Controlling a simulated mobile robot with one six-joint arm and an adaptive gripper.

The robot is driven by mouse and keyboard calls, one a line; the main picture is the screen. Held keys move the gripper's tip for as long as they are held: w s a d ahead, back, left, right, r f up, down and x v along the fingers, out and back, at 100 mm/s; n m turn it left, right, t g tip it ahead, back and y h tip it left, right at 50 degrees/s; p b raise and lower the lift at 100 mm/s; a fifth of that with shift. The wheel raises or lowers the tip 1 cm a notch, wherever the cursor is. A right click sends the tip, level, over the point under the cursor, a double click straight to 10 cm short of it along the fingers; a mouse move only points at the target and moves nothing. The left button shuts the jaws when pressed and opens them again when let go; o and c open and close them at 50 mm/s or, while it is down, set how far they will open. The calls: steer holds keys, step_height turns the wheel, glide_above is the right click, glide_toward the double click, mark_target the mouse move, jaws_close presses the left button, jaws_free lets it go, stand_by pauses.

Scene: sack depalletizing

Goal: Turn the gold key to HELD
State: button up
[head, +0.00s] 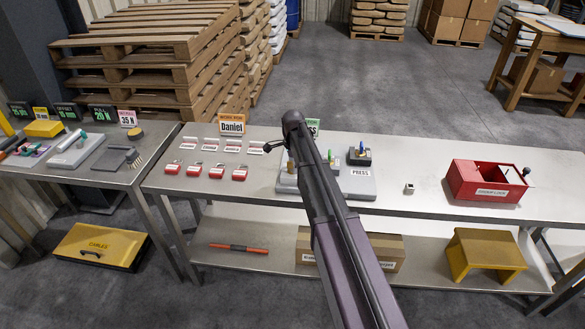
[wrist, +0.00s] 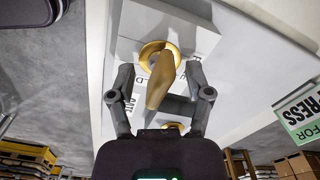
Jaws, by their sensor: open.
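The gold key (wrist: 160,78) shows in the wrist view, standing out from a round gold collar on a pale block. My gripper (wrist: 158,88) is open, with one finger on each side of the key and visible gaps between. Black lettering (wrist: 180,67) beside the collar is partly covered by the key, so I cannot read its setting. In the head view my arm covers part of the grey PRESS panel (head: 358,187), and the key is mostly hidden there. A second gold piece (wrist: 172,127) shows lower in the wrist view, partly behind my gripper.
A red lockbox (head: 486,181) stands at right.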

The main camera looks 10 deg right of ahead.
steer(key=n, duration=1.3)
steer(key=shift+n, duration=0.3)
step_height(320, 180, up, 10)
steer(key=p, duration=1)
steer(key=shift+r, duration=0.15)
steer(key=s+n, duration=0.3)
steer(key=s, duration=2.5)
steer(key=shift+s, duration=0.3)
steer(key=shift+s, duration=0.3)
steer(key=shift+c, duration=0.3)
